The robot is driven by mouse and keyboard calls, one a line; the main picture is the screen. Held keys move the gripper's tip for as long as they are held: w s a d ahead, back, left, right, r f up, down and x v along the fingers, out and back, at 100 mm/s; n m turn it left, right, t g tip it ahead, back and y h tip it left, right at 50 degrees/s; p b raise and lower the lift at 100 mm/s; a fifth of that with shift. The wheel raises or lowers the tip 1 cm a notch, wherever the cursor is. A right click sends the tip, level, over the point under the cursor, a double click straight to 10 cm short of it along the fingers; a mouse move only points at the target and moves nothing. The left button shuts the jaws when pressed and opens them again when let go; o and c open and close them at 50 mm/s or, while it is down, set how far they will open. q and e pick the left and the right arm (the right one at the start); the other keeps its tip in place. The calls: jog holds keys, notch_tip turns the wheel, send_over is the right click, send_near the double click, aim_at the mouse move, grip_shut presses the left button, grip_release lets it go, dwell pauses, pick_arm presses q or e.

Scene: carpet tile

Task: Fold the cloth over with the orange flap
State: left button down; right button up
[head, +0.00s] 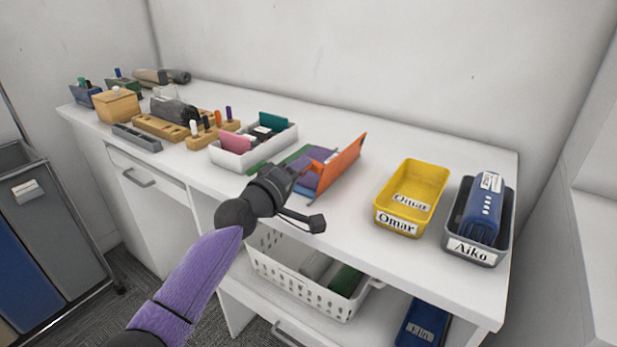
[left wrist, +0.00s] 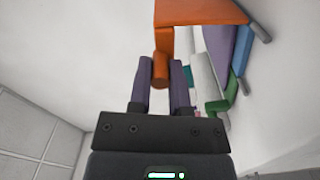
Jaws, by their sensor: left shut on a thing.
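The cloth (head: 316,156) lies on the white worktop as coloured panels: purple, green and blue, with an orange flap (head: 345,161) standing up tilted at its right side. In the left wrist view the orange flap (left wrist: 200,13) is at the top, with the purple panel (left wrist: 218,42) and the green and blue parts to its right. My left gripper (head: 302,176) is at the cloth's near edge. Its two fingers (left wrist: 160,85) are shut on the rounded orange end of the flap. The dark wrist hides part of the cloth's near side. My right gripper is out of view.
A white tray (head: 283,143) with coloured cards stands left of the cloth. A yellow bin (head: 436,190) and a grey bin (head: 450,233) holding a blue device (head: 486,212) stand to the right. A perforated white basket (head: 290,284) sits below the worktop. Bare worktop lies behind the cloth.

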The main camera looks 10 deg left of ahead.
pick_arm(q)
jog(key=shift+w+a+f+n+b, duration=0.15)
jog(key=shift+a+n+b, duration=0.05)
jog(key=shift+a+n, duration=0.2)
jog(key=shift+w+a+f+n+b, duration=0.15)
jog(key=shift+a+n+b, duration=0.1)
jog(key=shift+n, duration=0.25)
jog(key=shift+w+a+f+n+b, duration=0.15)
jog(key=shift+a+n, duration=0.1)
jog(key=shift+n, duration=0.2)
jog(key=shift+a+f+n+b, duration=0.15)
jog(key=shift+a+n, duration=0.1)
jog(key=shift+n, duration=0.2)
jog(key=shift+w+a+f+n+b, duration=0.1)
jog(key=shift+a+f+n+b, duration=0.1)
jog(key=shift+a+n, duration=0.25)
jog(key=shift+w+a+f+n+b, duration=0.1)
jog(key=shift+a+n+b, duration=0.1)
jog(key=shift+n, duration=0.45)
jog(key=shift+a+f+n, duration=0.15)
jog(key=shift+a+n, duration=0.05)
jog(key=shift+n, duration=0.2)
jog(key=shift+w, duration=0.1)
